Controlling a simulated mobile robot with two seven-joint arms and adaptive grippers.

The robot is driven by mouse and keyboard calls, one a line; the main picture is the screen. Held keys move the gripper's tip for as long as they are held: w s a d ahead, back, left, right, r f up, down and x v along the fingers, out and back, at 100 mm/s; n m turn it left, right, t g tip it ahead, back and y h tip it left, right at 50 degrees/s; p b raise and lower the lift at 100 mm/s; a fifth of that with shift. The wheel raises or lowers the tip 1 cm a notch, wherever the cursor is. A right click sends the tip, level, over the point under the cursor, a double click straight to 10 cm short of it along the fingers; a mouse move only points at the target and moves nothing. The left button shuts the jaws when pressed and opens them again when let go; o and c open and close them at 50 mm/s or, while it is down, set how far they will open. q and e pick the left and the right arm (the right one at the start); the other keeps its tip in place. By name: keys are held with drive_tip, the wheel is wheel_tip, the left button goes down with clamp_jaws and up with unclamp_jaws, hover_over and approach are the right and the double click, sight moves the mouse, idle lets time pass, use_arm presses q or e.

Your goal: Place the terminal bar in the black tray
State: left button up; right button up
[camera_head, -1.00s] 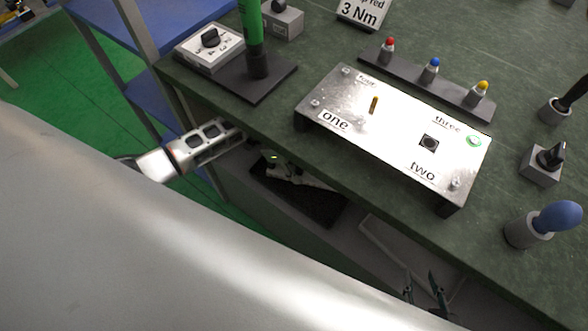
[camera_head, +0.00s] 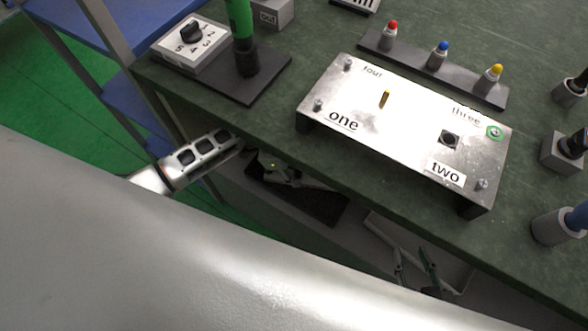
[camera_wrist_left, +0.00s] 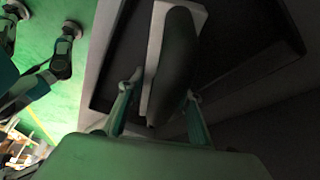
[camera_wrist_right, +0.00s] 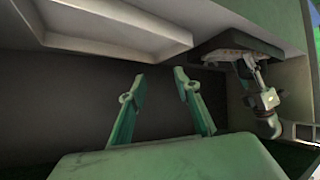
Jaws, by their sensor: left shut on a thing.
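The black tray (camera_head: 325,208) lies on the lower shelf under the bench. It fills much of the upper left wrist view (camera_wrist_left: 115,75). My left gripper (camera_head: 283,174) is over this tray. In the left wrist view, my left gripper (camera_wrist_left: 160,98) is shut on the terminal bar (camera_wrist_left: 173,60), a long dark piece with a pale plate along it. The bar appears over the tray; whether it touches the tray floor is unclear. My right gripper (camera_head: 416,268) is open and empty by the white tray; its fingers (camera_wrist_right: 160,92) stand apart in the right wrist view.
The white tray (camera_wrist_right: 115,45) stands on the lower shelf, right of the black tray. The green bench top (camera_head: 350,190) overhangs the shelf. On it are a metal plate (camera_head: 410,125) with numbered labels, colored knobs and a dial box (camera_head: 187,45).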

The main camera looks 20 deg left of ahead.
drive_tip(key=shift+d, duration=0.1)
use_arm(q)
drive_tip(key=o, duration=1.4)
drive_tip(key=p+v, duration=0.2)
drive_tip(key=v, duration=0.3)
drive_tip(key=shift+w+r, duration=0.2)
drive_tip(key=shift+r, duration=0.1)
drive_tip(key=a, duration=0.1)
drive_tip(key=s+a, duration=0.1)
drive_tip(key=a, duration=0.1)
drive_tip(key=shift+s+a+f, duration=0.1)
drive_tip(key=shift+a+f, duration=0.05)
drive_tip(key=shift+a, duration=0.15)
drive_tip(key=a, duration=0.2)
drive_tip(key=s+a, duration=0.1)
drive_tip(key=a, duration=0.2)
drive_tip(key=a+p, duration=0.1)
drive_tip(key=a, duration=0.1)
drive_tip(key=shift+s+a+f, duration=0.15)
drive_tip(key=shift+s, duration=0.05)
drive_tip(key=shift+s+a, duration=0.1)
drive_tip(key=shift+a, duration=0.35)
use_arm(e)
drive_tip(key=shift+s+d+f, duration=0.25)
drive_tip(key=shift+s+d, duration=0.15)
drive_tip(key=shift+s, duration=0.35)
drive_tip(key=shift+w+d+r, duration=0.1)
drive_tip(key=shift+w+r, duration=0.1)
